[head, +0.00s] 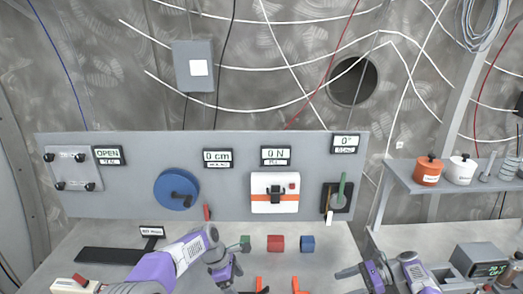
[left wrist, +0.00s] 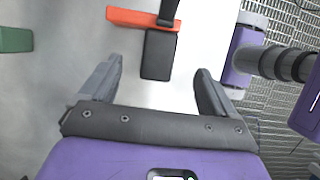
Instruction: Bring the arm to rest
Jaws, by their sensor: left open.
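My left arm comes in from the left in the head view, and its gripper (head: 229,274) hangs low over the bench, in front of the green block (head: 245,243). In the left wrist view the two fingers of this gripper (left wrist: 155,88) stand wide apart with nothing between them. A black piece (left wrist: 159,55) and an orange bar (left wrist: 140,18) lie beyond the fingertips, apart from them. My right gripper (head: 354,275) is at the lower right of the head view, above the bench; its finger gap is unclear.
An upright panel (head: 130,205) with a blue wheel (head: 176,189) and a green lever (head: 342,188) stands behind. Red (head: 276,243) and blue (head: 307,243) blocks sit on the bench (head: 340,240). Orange bracket parts (head: 296,285) are near the front. A shelf (head: 405,174) is at right.

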